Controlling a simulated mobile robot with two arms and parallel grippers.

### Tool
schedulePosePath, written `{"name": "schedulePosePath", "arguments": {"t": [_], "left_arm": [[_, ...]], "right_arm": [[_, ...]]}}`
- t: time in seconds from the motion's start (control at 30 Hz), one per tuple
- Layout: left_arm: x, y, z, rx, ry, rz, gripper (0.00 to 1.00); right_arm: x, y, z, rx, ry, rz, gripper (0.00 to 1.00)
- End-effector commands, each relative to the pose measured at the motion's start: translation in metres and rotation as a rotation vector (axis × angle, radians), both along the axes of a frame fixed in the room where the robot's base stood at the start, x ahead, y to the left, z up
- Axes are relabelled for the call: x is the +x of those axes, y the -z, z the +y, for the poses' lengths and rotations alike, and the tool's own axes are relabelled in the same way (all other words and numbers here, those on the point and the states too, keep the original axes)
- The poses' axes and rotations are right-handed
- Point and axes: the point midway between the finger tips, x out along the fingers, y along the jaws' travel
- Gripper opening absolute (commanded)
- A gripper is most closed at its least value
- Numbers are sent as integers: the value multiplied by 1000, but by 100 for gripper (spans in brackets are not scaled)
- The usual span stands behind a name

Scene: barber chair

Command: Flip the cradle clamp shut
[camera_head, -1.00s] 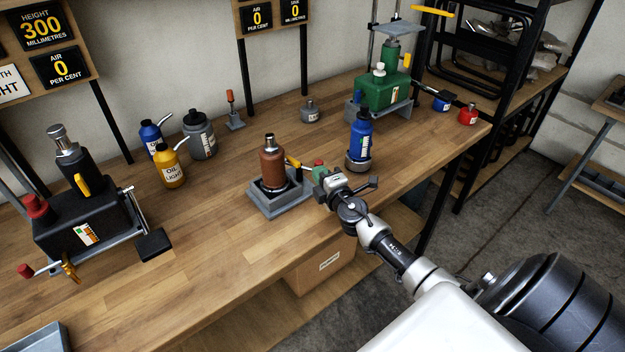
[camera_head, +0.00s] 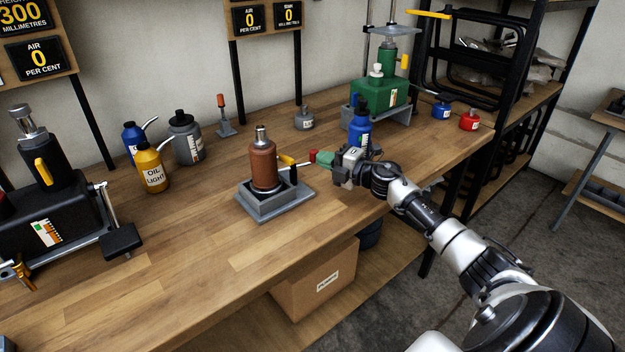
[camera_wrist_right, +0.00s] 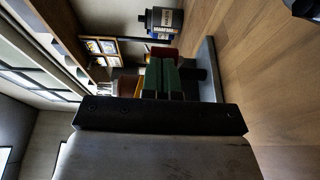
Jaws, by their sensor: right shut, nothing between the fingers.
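The grey cradle (camera_head: 274,208) sits on the workbench with a brown bottle jack (camera_head: 263,165) upright in it. A clamp lever with a red end (camera_head: 312,156) sticks out from the cradle's right side, beside the jack's yellow handle (camera_head: 286,160). My right gripper (camera_head: 326,159) has green fingertips, shut and empty, just right of the red end. In the wrist view the green fingertips (camera_wrist_right: 165,80) are together, with the red end (camera_wrist_right: 163,53) close beyond them; I cannot tell if they touch. The clamp's hinge is not clear. My left gripper is out of view.
A blue bottle (camera_head: 360,130) stands behind my right gripper, with a green jack (camera_head: 378,96) farther back. A black jack (camera_head: 40,215) stands at left, and oil cans (camera_head: 153,170) at back left. Bench room in front of the cradle is clear.

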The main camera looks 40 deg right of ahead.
Motion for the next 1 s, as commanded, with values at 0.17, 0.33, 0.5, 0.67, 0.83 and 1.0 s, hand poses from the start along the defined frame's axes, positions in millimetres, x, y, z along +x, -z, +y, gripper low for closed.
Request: {"name": "schedulePosePath", "arguments": {"t": [0.17, 0.33, 0.5, 0.67, 0.83, 1.0], "left_arm": [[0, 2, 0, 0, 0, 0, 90], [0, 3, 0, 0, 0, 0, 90], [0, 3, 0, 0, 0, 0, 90], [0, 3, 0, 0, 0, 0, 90], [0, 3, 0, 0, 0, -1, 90], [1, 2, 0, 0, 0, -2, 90]], "right_arm": [[5, 0, -4, 0, 1, 0, 0], [7, 0, -5, 0, 1, -1, 0], [8, 0, -5, 0, 1, 0, 0], [8, 0, -5, 0, 1, 0, 0], [8, 0, -5, 0, 1, 0, 0], [7, 0, -5, -1, 0, 1, 0]]}}
